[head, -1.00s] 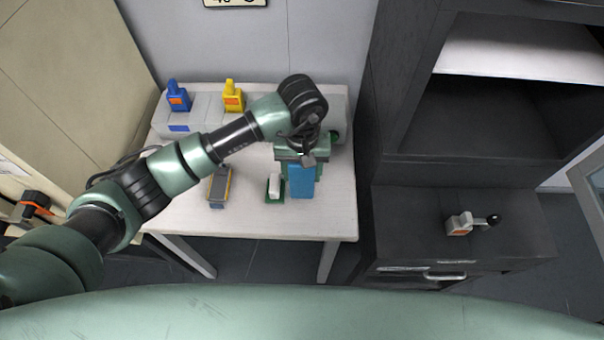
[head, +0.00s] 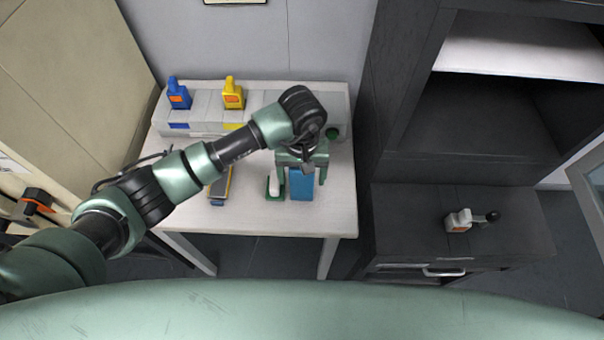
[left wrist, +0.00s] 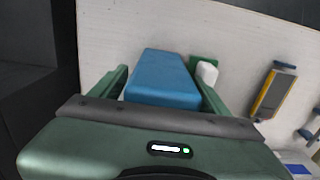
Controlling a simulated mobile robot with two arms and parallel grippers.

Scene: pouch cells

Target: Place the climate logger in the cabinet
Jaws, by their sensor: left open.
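A blue box-shaped object (head: 301,186) stands on the white table; I cannot tell for sure whether it is the climate logger. In the left wrist view the blue object (left wrist: 163,78) lies between the two green fingers of my left gripper (left wrist: 165,88). The fingers are open, with a gap visible on at least the right side. In the head view my left gripper (head: 302,163) is over the far end of the blue object and hides part of it. The dark cabinet (head: 385,110) stands to the right, with an open compartment and a pale shelf (head: 510,50). My right gripper is not in view.
A white piece on a green base (head: 274,186) stands close left of the blue object. A grey-yellow device (head: 220,187) lies further left. Blue (head: 179,95) and yellow (head: 232,95) devices stand on a rear rack. A white device with a black knob (head: 461,220) sits on the low cabinet top.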

